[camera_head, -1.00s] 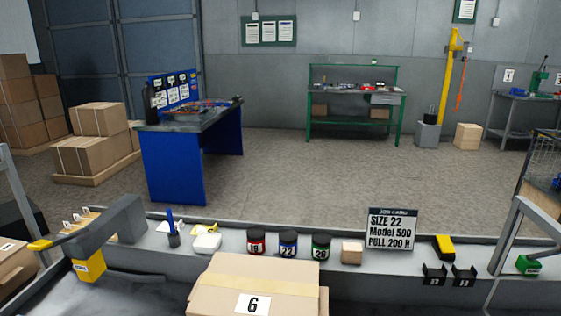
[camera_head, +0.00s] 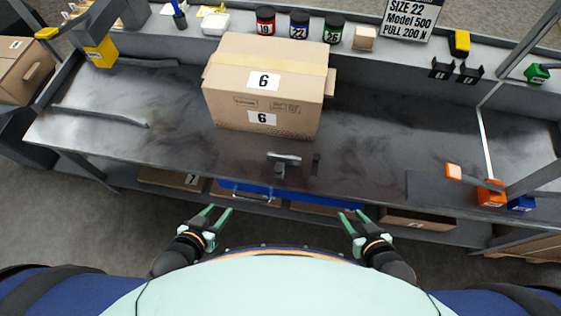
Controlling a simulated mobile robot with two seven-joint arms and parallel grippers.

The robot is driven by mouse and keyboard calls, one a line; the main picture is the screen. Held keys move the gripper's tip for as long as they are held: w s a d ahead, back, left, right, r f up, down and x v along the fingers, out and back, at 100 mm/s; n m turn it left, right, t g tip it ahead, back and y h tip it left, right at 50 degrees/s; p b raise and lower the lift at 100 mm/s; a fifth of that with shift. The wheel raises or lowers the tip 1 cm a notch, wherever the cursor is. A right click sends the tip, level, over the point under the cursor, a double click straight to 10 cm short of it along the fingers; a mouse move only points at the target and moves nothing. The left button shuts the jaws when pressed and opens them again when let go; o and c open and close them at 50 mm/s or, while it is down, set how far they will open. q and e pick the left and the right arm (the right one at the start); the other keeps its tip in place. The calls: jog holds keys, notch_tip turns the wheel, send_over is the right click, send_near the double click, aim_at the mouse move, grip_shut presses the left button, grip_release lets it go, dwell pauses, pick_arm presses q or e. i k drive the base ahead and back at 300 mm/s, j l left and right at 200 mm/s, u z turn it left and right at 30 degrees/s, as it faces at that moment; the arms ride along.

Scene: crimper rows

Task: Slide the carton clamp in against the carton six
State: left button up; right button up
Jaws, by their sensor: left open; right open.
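The carton six (camera_head: 222,110), a brown box with two "6" labels and a tape strip, stands on the grey workbench, towards its back. A small dark grey metal piece with a flat head (camera_head: 284,159), which looks like the carton clamp, stands near the bench's front edge. A visible gap separates it from the carton's front face. My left gripper (camera_head: 216,215) is open and empty, in front of the bench, left of the clamp. My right gripper (camera_head: 350,217) is open and empty, in front of the bench, right of the clamp.
The workbench (camera_head: 385,130) is clear to the right of the carton. Jars (camera_head: 299,26) and a sign (camera_head: 409,18) stand on the back ledge. An orange block (camera_head: 490,193) sits at the bench's right front. Boxes (camera_head: 418,219) lie on a shelf below.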

aim_at(280, 160)
jog(key=k+l+z, duration=0.2)
jog(key=z, duration=0.15)
jog(key=k+l+z, duration=0.15)
jog(key=z, duration=0.2)
jog(key=l, duration=0.1)
